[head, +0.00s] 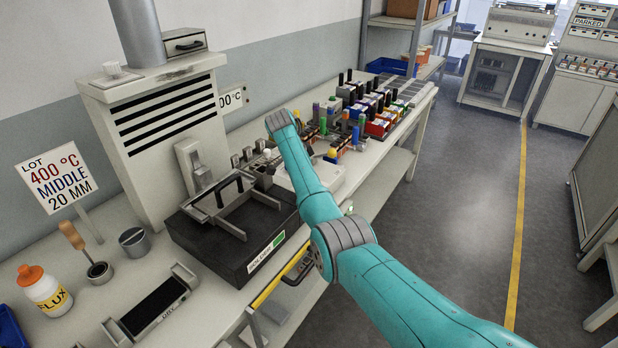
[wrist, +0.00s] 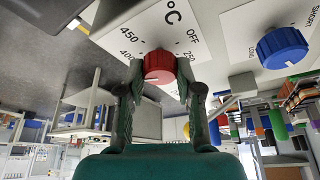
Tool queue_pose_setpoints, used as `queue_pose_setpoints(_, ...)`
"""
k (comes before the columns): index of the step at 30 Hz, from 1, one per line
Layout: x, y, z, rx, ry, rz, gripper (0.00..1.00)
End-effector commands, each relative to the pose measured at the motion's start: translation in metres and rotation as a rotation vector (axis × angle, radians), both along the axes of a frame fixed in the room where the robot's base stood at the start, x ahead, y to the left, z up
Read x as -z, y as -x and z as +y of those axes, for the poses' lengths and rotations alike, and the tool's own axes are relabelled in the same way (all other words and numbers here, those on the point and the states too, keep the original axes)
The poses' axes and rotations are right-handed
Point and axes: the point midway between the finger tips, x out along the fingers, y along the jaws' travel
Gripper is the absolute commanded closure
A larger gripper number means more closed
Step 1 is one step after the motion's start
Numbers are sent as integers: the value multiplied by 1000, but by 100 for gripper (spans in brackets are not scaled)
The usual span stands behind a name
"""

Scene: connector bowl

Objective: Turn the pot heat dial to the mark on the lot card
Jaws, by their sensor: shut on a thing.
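The red heat dial (wrist: 160,64) stands out from a white plate (wrist: 205,25) marked 450, 400, 250, OFF and °C in the wrist view. My gripper (wrist: 160,73) is shut on it, a finger on each side. A short pale line shows on the dial's face; I cannot tell for certain which mark it points to. In the head view the lot card (head: 55,177) reads "LOT 400 °C MIDDLE 20 MM". There my arm reaches over the bench; the dial and my fingers cannot be made out.
A blue dial (wrist: 282,47) marked SHORT and LONG is to the right in the wrist view. The dark solder pot (head: 220,262) stands below the vented cabinet (head: 165,115) in the head view. Coloured parts crowd the bench behind my arm. The grey floor (head: 455,200) is clear.

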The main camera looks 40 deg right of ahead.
Motion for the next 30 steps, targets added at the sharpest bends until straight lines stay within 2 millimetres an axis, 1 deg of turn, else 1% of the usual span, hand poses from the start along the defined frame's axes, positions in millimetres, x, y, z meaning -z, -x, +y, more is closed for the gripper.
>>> queue_pose_setpoints(10,1,0,1,0,-2,1,100)
queue_pose_setpoints(11,1,0,1,0,-2,1,58)
queue_pose_setpoints(12,1,0,1,0,-2,1,48)
queue_pose_setpoints(13,1,0,1,0,-1,1,40)
queue_pose_setpoints(23,-1,0,1,0,-1,0,40)
queue_pose_setpoints(26,-7,-1,3,1,0,-1,40)
queue_pose_setpoints(30,-26,-2,11,0,0,-3,40)
